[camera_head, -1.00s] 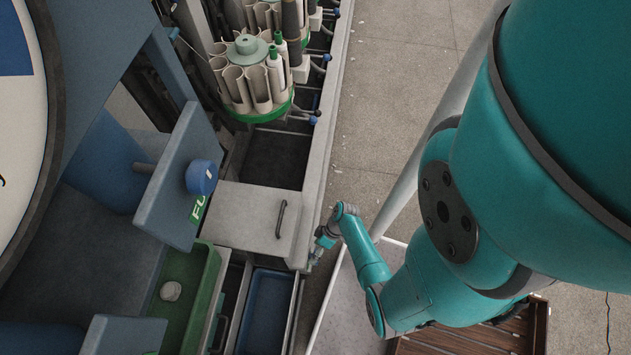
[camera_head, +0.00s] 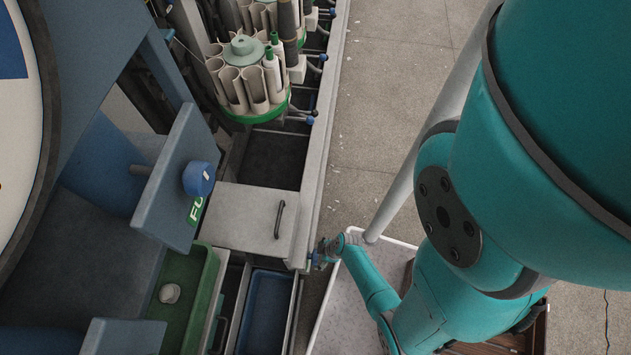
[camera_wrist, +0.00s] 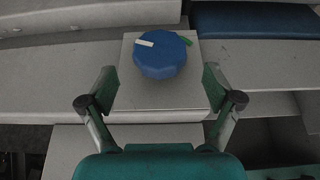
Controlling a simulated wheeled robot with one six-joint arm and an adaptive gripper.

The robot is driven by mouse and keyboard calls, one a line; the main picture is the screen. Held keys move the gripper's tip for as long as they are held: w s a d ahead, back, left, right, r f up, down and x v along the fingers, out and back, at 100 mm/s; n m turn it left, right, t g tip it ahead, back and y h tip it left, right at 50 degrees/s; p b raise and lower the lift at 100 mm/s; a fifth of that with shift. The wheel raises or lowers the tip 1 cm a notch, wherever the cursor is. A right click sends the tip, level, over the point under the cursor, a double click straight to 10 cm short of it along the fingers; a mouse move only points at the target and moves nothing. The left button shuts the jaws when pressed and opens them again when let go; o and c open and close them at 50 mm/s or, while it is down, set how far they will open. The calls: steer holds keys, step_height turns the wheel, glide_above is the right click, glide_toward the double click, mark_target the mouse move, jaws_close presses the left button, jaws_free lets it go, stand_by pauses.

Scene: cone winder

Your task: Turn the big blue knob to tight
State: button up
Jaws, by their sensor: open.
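The big blue knob (camera_head: 198,178) sticks out from a blue-grey upright panel at the left in the head view. In the wrist view a blue knob (camera_wrist: 160,54) with a white mark on its face sits on a pale square plate, with a small green mark at its right edge. My gripper (camera_wrist: 160,92) is open and empty there, its two fingers spread to either side below the knob, not touching it. In the head view my gripper (camera_head: 322,256) is small, at the machine's front edge, right of the grey cover; its fingers are hard to make out.
A grey cover with a handle (camera_head: 280,220) lies right of the panel. A green tray (camera_head: 205,285) holding a pale lump and a blue bin (camera_head: 268,305) are below. A round carrier of tubes (camera_head: 250,85) stands behind. Open floor (camera_head: 400,90) lies right of the machine.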

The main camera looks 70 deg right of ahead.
mark_target(315, 256)
steer(key=shift+x, duration=2.45)
steer(key=c, duration=1.1)
